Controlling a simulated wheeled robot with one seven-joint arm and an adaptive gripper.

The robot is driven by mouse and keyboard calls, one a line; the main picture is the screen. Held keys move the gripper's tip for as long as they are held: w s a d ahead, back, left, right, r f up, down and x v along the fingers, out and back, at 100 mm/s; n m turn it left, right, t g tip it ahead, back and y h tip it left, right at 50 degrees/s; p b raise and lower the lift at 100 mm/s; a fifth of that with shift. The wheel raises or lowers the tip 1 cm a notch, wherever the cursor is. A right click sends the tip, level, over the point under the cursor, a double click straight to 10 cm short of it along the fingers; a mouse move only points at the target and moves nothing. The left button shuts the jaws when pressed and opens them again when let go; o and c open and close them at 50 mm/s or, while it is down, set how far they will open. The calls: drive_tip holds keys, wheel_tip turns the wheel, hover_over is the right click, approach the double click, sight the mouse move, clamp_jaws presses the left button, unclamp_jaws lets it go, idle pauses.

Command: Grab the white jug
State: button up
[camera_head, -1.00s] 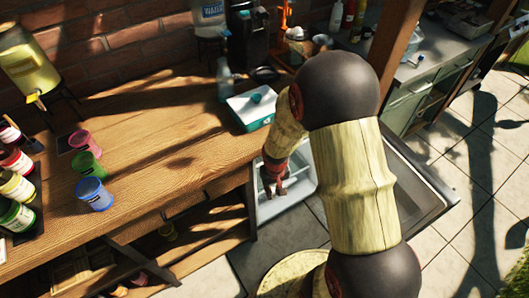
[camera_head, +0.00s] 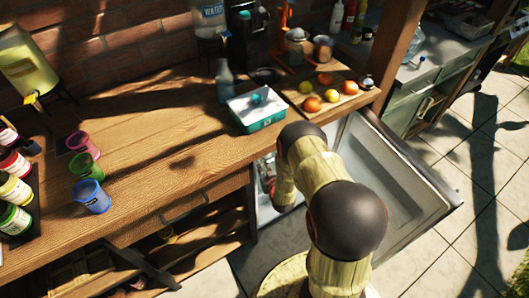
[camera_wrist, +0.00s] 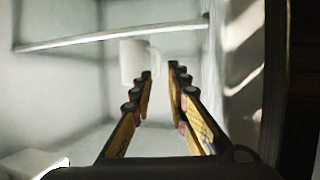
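The white jug (camera_wrist: 132,62) shows in the wrist view inside a white fridge-like compartment (camera_wrist: 65,95), just beyond my fingertips. Its handle side faces right, close to the fingers. My gripper (camera_wrist: 160,72) is open, with a gap between its two fingers and nothing held. The left fingertip overlaps the jug's lower right part in the picture; I cannot tell whether they touch. In the head view my gripper (camera_head: 268,178) is partly hidden at the compartment opening below the table, and the jug is not visible there.
The compartment's right wall (camera_wrist: 219,70) is close to my gripper. The open door (camera_head: 385,170) stands right of my arm. Above, the wooden table (camera_head: 165,130) holds a teal-and-white box (camera_head: 257,110), cups and fruit.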

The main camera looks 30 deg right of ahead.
drive_tip(key=b+x, duration=0.2)
drive_tip(key=x, duration=0.1)
drive_tip(key=b+x, duration=0.1)
drive_tip(key=x, duration=0.3)
drive_tip(key=shift+s+d+f+b, duration=0.15)
drive_tip(key=shift+d+f+b, duration=0.05)
drive_tip(key=shift+f+b, duration=0.2)
drive_tip(key=shift+r, duration=0.1)
drive_tip(key=c, duration=0.4)
clamp_jaws()
